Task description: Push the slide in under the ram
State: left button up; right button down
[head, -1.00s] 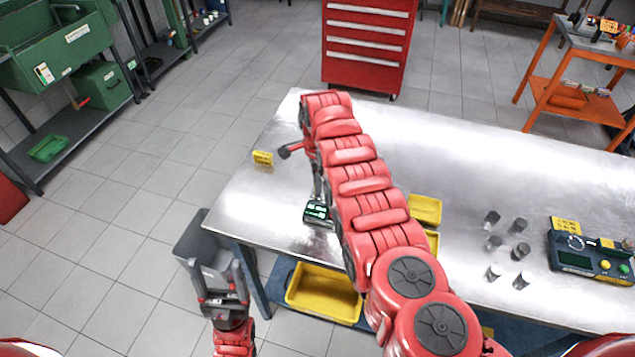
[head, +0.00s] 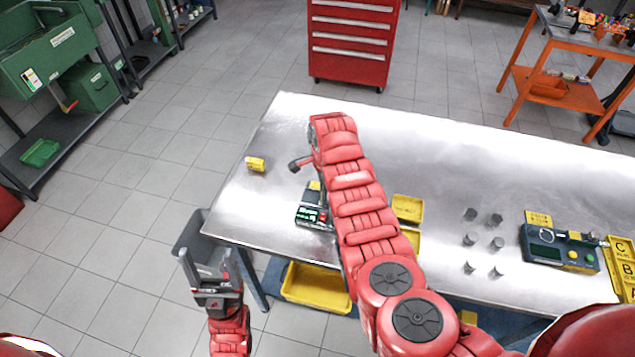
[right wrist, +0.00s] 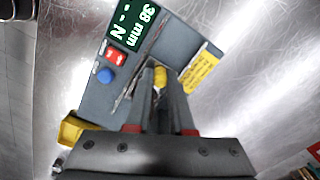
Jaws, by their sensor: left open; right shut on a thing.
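A small grey test device (head: 307,219) with a lit green display stands near the left front edge of the metal table. In the right wrist view its body (right wrist: 97,98) shows a "38 mm" display, a red and a blue button and a yellow label. My right gripper (right wrist: 161,90) is shut on a small yellow knob (right wrist: 160,75) at the device's side. In the head view my right arm hides that gripper. I cannot make out the slide or ram separately. My left gripper (head: 216,268) is open and empty, off the table's left front corner.
A yellow tag (head: 255,164) stands left of the device. Yellow bins (head: 407,208) lie right of my right arm, then several metal cylinders (head: 484,240) and another grey device (head: 560,248). A yellow bin (head: 318,288) sits below the front edge. The table's back is clear.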

jog(key=shift+a, duration=0.1)
jog(key=c, duration=0.8)
grip_release()
jog(key=shift+w+r+b, duration=0.1)
jog(key=shift+r+b, duration=0.2)
jog(key=shift+r, duration=0.15)
notch_tip(320, 180, up, 7)
jog(key=b, duration=0.2)
jog(key=shift+b, duration=0.4)
notch_tip(320, 180, up, 10)
jog(key=shift+f+b, duration=0.25)
jog(key=shift+b, duration=0.4)
